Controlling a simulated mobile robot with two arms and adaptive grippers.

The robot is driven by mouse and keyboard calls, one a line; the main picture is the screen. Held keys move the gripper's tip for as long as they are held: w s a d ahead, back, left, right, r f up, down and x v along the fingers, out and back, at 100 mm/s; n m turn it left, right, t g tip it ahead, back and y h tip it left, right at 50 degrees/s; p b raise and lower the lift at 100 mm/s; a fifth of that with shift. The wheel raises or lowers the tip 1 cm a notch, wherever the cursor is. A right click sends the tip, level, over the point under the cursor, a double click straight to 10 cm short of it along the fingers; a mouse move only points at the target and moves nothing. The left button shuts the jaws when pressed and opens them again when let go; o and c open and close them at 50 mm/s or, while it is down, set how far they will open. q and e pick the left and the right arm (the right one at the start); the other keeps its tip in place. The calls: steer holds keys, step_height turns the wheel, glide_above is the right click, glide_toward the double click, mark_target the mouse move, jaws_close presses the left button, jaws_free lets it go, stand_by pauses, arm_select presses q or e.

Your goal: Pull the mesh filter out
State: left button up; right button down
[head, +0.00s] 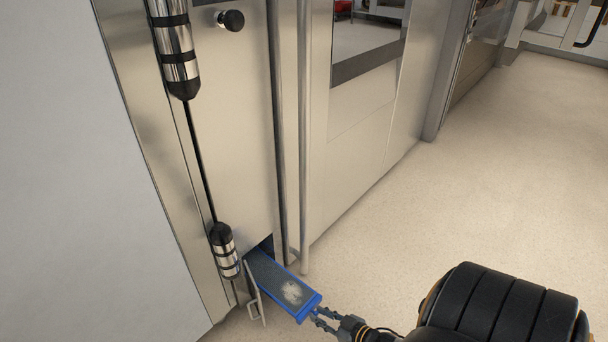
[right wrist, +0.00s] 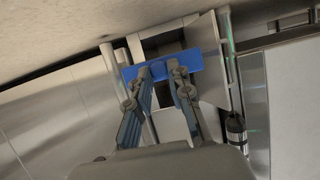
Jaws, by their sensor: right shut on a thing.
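The mesh filter (head: 275,282) has a blue frame and a grey mesh with a pale patch near its front end. In the head view it sticks out of a dark slot low in the steel oven front, and its far end is hidden in the slot. My right gripper (head: 318,318) is at the filter's front end, shut on it. In the right wrist view the fingertips (right wrist: 167,72) meet at the blue front edge of the filter (right wrist: 207,61). My left gripper is in neither view.
A small open flap (head: 256,292) with a handle hangs at the slot's left side. Vertical metal bars (head: 304,150) and a chrome hinge (head: 224,250) stand close around the slot. The beige floor (head: 500,170) to the right is clear.

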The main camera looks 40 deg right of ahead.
steer(key=shift+s+d, duration=0.1)
steer(key=shift+s, duration=1.35)
steer(key=c, duration=1.2)
jaws_free()
steer(key=v, duration=1.2)
steer(key=shift+f, duration=0.1)
